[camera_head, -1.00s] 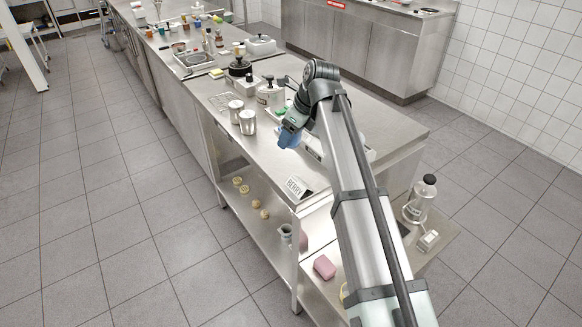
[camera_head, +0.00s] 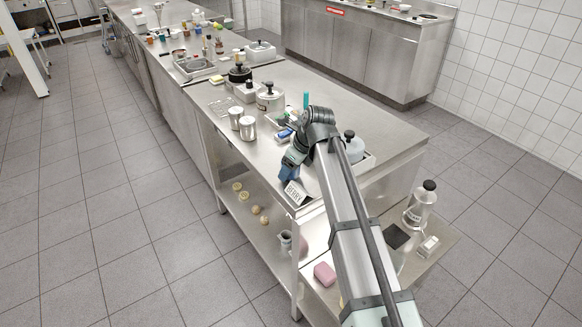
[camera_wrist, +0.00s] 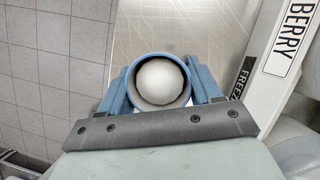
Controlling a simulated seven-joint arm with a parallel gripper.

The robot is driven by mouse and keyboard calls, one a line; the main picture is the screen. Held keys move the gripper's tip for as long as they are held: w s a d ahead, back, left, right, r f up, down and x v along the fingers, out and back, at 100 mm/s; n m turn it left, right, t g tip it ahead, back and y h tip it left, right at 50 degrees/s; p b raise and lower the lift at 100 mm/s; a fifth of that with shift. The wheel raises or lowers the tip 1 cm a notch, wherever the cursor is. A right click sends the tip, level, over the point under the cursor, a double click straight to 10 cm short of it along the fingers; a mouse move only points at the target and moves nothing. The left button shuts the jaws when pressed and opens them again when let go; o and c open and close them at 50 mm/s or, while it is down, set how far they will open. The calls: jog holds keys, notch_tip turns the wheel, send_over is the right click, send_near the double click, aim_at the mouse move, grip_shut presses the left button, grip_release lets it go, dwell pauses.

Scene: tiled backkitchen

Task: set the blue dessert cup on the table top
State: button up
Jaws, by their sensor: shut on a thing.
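The blue dessert cup (camera_wrist: 131,92) is between the fingers of my gripper (camera_wrist: 160,90), seen from above in the wrist view. A pale, smooth round shape fills most of its opening; I cannot tell if it is the cup's inside or something in it. In the head view the cup (camera_head: 286,172) is a small blue patch under my gripper (camera_head: 286,175), partly hidden. The gripper is over the near-left edge of the steel table top (camera_head: 370,112), behind the BERRY sign (camera_head: 296,192). I cannot tell whether the cup touches the surface.
The BERRY sign stands close to the gripper, with a FREEZE label beside it in the wrist view (camera_wrist: 243,78). Two metal canisters (camera_head: 247,128) and a lidded pot (camera_head: 270,100) stand farther back. A lower shelf (camera_head: 262,235) holds small round items. Tiled floor lies left of the edge.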

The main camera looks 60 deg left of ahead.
jog(key=o, duration=1.1)
jog(key=shift+f, duration=0.15)
jog(key=v, duration=1.2)
